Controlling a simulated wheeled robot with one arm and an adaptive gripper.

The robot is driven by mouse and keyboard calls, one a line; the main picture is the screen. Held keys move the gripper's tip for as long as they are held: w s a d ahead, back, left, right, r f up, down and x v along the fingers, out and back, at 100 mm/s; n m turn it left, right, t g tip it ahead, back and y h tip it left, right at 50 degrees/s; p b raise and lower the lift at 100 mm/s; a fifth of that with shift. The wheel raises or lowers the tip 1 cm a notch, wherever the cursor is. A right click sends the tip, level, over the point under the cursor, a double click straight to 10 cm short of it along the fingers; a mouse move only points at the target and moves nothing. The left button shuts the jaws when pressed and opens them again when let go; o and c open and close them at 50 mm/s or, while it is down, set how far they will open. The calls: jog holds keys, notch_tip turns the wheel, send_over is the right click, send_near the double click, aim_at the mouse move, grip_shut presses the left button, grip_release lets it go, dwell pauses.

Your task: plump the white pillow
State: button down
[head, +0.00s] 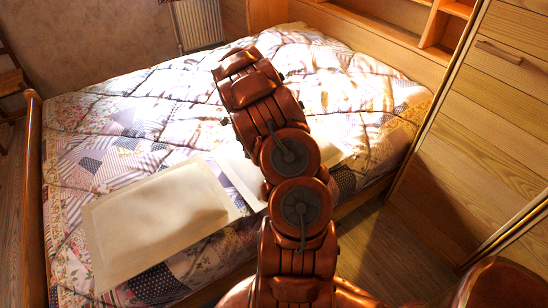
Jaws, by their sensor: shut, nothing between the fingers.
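A flat, cream-white rectangular pillow-like piece (155,222) lies on the quilt at the near left of the bed. A second pale piece (240,180) lies to its right, partly hidden behind my arm. I cannot tell which of the two is the white pillow, and both look thin and flat. My arm rises from the bottom of the picture and reaches over the bed. My gripper does not show; the arm's far links hide it.
The bed (150,115) has a patchwork quilt and a wooden end rail (34,190) at the left. A wooden cabinet (480,140) stands close on the right, with shelves (445,25) behind. A radiator (198,24) is at the back. A strip of floor is free between bed and cabinet.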

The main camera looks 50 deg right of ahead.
jog(key=shift+r, duration=2)
